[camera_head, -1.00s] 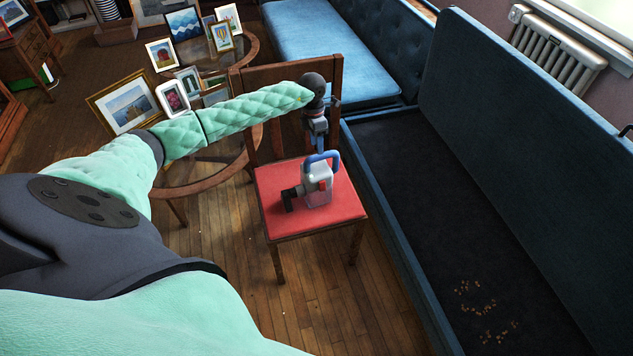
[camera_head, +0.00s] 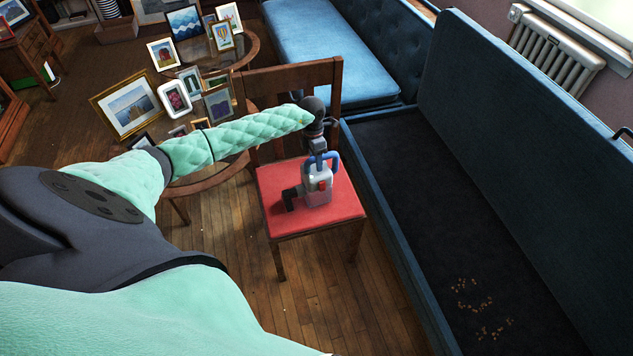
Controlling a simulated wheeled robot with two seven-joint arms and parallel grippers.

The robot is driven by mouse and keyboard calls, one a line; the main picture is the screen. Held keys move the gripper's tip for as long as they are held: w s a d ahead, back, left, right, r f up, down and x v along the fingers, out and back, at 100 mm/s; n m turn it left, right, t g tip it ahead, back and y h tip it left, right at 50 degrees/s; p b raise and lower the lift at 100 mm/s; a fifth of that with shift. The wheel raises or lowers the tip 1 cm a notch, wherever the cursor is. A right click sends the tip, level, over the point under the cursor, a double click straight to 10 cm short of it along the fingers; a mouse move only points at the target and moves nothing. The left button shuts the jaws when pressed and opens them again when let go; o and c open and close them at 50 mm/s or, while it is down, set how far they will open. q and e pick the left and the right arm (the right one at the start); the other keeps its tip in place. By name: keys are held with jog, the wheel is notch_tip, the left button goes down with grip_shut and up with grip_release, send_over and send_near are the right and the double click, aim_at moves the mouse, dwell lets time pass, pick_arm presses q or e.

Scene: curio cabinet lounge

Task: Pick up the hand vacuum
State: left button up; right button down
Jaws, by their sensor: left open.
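The hand vacuum (camera_head: 317,190) stands on the red seat of a wooden chair (camera_head: 340,208). It has a grey-white body, a blue handle loop on top, a red spot and a black nozzle pointing left. My left gripper (camera_head: 319,154) reaches in from the left and points down at the top of the blue handle. It is open, with its fingers at the handle; whether they touch it I cannot tell. The right gripper is not in view.
A round glass table (camera_head: 215,180) with several picture frames stands behind the chair to the left. A blue sofa (camera_head: 335,65) is behind. An opened dark-blue storage seat (camera_head: 415,190) with small brown crumbs lies to the right. Wooden floor is free in front of the chair.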

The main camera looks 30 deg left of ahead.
pick_arm(q)
grip_shut()
jog(key=shift+r, duration=0.1)
dwell(1.3)
